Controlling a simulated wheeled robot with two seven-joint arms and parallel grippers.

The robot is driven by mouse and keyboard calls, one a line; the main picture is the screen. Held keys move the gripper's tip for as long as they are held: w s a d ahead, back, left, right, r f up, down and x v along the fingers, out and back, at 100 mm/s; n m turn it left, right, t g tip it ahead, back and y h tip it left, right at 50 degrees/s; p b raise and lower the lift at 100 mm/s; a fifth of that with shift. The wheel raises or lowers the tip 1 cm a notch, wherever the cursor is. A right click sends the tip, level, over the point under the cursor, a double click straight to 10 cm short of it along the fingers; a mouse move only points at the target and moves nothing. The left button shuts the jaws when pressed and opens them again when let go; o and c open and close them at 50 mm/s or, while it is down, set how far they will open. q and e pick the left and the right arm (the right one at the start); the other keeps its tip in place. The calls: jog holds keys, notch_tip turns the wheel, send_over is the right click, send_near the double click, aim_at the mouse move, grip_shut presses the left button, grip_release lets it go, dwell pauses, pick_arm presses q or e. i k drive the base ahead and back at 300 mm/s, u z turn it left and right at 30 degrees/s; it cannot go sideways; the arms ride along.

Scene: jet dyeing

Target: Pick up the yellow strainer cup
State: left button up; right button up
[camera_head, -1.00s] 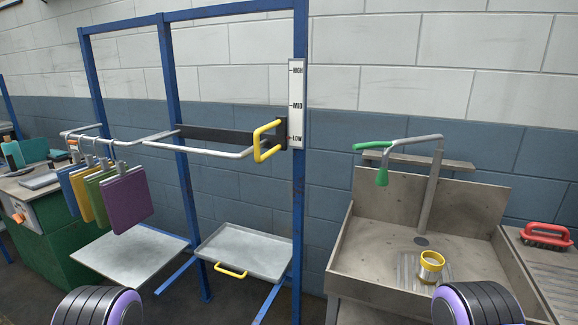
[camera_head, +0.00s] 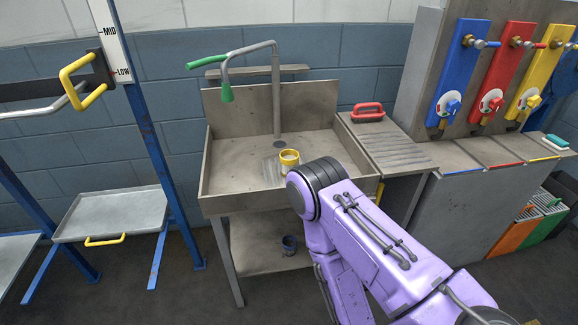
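The yellow strainer cup (camera_head: 289,157) stands upright in the grey metal sink (camera_head: 228,166), on a ribbed patch of its floor near the drain. It has a yellow rim and body. My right arm, purple with a black joint, reaches up from the lower right, and its black joint lies just right of the cup in the picture. The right gripper is not visible, and I cannot see anything touching the cup. My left arm and gripper are out of the picture.
A faucet (camera_head: 276,90) with a green spout hangs over the sink. A red-handled brush (camera_head: 368,112) lies on the right drainboard (camera_head: 385,145). Blue, red and yellow valve panels (camera_head: 495,75) stand further right.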

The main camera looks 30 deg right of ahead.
aim_at(289, 158)
jog(key=u, duration=1.2)
jog(key=i, duration=1)
jog(key=z, duration=2.6)
